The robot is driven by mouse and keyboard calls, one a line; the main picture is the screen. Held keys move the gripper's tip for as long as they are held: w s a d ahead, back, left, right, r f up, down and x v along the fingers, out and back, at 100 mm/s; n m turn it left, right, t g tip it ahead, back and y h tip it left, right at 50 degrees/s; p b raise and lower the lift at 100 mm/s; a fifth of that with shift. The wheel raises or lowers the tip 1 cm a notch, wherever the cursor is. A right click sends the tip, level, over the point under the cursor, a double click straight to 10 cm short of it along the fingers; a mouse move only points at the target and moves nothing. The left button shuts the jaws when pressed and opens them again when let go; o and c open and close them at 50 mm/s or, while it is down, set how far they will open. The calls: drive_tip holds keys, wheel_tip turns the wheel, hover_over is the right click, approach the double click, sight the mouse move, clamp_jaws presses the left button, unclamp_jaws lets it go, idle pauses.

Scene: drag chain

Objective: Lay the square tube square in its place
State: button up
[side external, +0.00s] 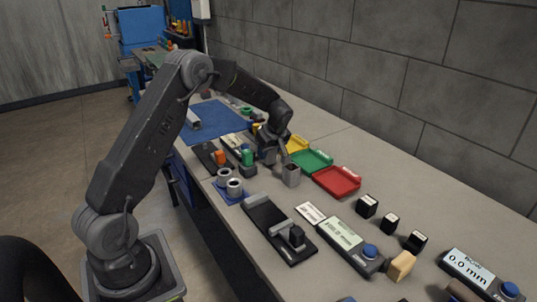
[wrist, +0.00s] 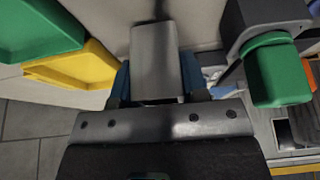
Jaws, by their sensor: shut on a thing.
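The square tube (wrist: 155,55) is a plain grey, box-shaped piece. In the wrist view it stands out ahead of my gripper (wrist: 158,85), between its two blue fingers, which are shut on it. In the side view the tube (side external: 291,176) shows as a short grey box with a dark open top, beside the fingers of my gripper (side external: 284,155) and low over the bench. Whether its underside touches the bench cannot be told. I cannot make out the tube's place with certainty.
Yellow (side external: 297,144), green (side external: 311,160) and red (side external: 337,181) trays lie just right of the tube. Grey rings on a blue plate (side external: 232,193) and a black fixture (side external: 280,230) lie nearer the camera.

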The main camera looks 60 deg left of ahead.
wheel_tip(320, 180, up, 4)
drive_tip(key=shift+f, duration=0.25)
drive_tip(key=s+a+r, duration=0.7)
drive_tip(key=s+r, duration=0.3)
drive_tip(key=r, duration=0.2)
drive_tip(key=s+d+n+h, duration=0.2)
drive_tip(key=d+n+h, duration=0.3)
drive_tip(key=d+n, duration=1.1)
drive_tip(key=s+d+n+h, duration=0.2)
drive_tip(key=d+n+h, duration=0.2)
drive_tip(key=d+n, duration=1.2)
drive_tip(key=a+f+n, duration=0.4)
drive_tip(key=f, duration=0.3)
drive_tip(key=shift+f, duration=0.2)
drive_tip(key=shift+a, duration=0.1)
